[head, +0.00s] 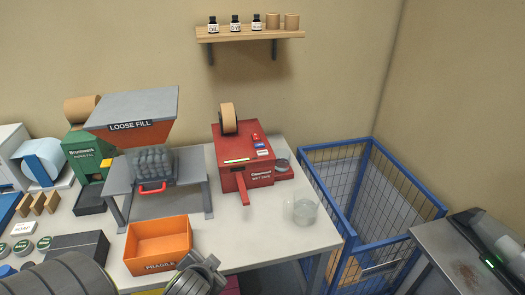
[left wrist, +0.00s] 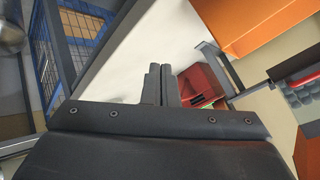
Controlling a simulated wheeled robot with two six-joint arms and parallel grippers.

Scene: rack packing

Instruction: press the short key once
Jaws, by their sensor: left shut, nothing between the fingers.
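The red tape machine (head: 243,160) stands on the white table with a brown paper roll on top and a red lever at its front. Small keys (head: 260,145) in red, blue and pale colours sit on its upper right; their labels are too small to read. A green-lit strip shows on its top. My left gripper (head: 208,265) is at the table's front edge, right of the orange bin and well in front of the machine. In the left wrist view its fingers (left wrist: 160,72) are shut and empty, with the red machine (left wrist: 205,82) beyond them. My right gripper is not in view.
An orange bin marked FRAGILE (head: 158,243) and the grey loose-fill stand (head: 155,200) are left of the machine. A clear cup (head: 304,212) stands at the table's right. A blue wire cage (head: 345,222) is beyond that edge. The table in front of the machine is clear.

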